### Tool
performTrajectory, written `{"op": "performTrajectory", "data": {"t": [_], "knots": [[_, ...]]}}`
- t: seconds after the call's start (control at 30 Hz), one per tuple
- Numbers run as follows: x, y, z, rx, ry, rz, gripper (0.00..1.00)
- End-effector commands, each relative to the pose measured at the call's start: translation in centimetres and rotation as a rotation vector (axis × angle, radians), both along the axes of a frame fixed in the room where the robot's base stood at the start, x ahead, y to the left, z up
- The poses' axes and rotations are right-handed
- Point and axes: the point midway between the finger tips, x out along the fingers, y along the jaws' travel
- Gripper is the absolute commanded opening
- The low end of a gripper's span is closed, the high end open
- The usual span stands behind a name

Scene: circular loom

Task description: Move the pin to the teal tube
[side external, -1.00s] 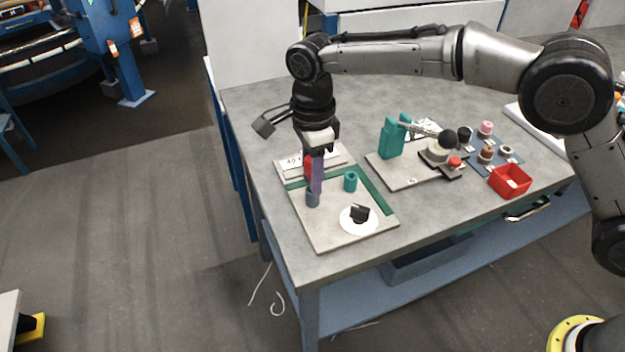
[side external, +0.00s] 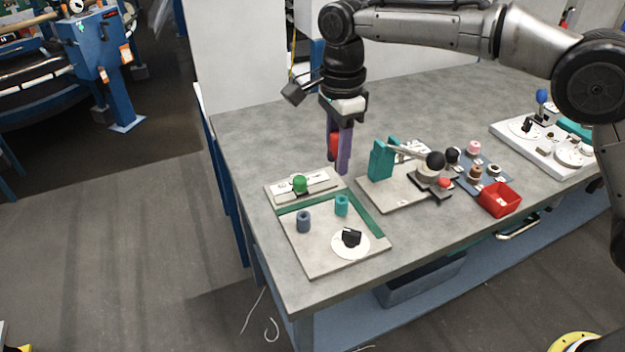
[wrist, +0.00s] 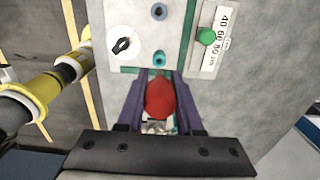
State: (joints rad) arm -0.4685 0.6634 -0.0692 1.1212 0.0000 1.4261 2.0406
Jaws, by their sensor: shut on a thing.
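My gripper (side external: 337,166) has purple fingers shut on a red pin (side external: 335,143), held in the air behind the board. The pin's red rounded body also shows between the fingers in the wrist view (wrist: 160,97); its lower end is not clear. The teal tube (side external: 341,205) stands upright on the grey board, below and in front of my gripper, apart from the pin. Its open top shows just beyond the fingertips in the wrist view (wrist: 159,57). A blue-grey tube (side external: 303,221) stands to its left on the same board, with an empty-looking open top (wrist: 159,11).
The board carries a black knob on a white dial (side external: 350,240) and a green knob (side external: 300,184) on a labelled plate. To the right are a fixture with teal blocks (side external: 381,160), a red bin (side external: 499,200) and several small spools. Bare table lies behind the board.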

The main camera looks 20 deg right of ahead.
Motion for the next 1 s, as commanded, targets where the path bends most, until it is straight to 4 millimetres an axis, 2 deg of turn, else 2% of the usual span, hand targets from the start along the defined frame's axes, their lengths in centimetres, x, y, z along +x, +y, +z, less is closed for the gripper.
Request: {"op": "performTrajectory", "data": {"t": [0.1,0.27,1.0], "knots": [[0.0,-1.3,1.0,0.001,-0.001,-0.001,0.00],[0.0,-1.6,0.6,-0.001,0.002,0.001,0.00],[0.0,-1.6,-5.3,0.000,0.001,0.001,0.00]]}}
